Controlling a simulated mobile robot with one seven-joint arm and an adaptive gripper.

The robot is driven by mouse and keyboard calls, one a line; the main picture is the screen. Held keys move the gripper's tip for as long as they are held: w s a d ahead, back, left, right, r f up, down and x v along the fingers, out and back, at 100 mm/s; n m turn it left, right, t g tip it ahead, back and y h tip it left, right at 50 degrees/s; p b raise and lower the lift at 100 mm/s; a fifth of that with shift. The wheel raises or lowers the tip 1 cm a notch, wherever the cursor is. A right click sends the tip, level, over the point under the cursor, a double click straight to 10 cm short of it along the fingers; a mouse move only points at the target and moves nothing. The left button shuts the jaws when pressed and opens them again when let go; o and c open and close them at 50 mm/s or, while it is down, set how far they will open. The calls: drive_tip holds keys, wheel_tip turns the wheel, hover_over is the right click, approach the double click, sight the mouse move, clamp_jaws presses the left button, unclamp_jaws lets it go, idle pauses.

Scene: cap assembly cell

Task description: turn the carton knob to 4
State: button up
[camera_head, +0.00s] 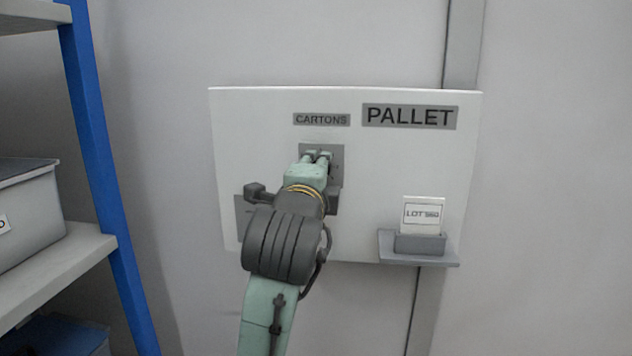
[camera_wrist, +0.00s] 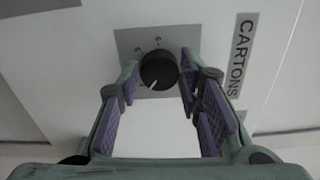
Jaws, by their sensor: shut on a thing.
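The carton knob (camera_wrist: 159,69) is round and black, with a white pointer line, on a grey dial plate (camera_wrist: 127,40). In the wrist view, which is turned sideways, the line points down and slightly left. Small marks show on the plate, too small to read surely. My gripper (camera_wrist: 160,76) has its purple-padded fingers on both sides of the knob, shut on it. In the head view my gripper (camera_head: 318,155) reaches the dial plate (camera_head: 337,165) below the CARTONS label (camera_head: 321,119), and hides the knob.
The white panel (camera_head: 400,165) carries a PALLET label (camera_head: 409,116) and a small shelf (camera_head: 445,261) holding a LOT 560 card (camera_head: 423,214) at the lower right. A blue-post rack (camera_head: 105,170) with a grey bin (camera_head: 30,215) stands left.

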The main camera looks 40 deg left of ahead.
drive_tip(key=shift+d+m+b, duration=0.1)
drive_tip(key=shift+m+b, duration=2.05)
drive_tip(key=shift+m, duration=2.85)
drive_tip(key=o, duration=1.2)
drive_tip(key=shift+r, duration=0.1)
drive_tip(key=shift+c, duration=0.2)
drive_tip(key=v, duration=1.2)
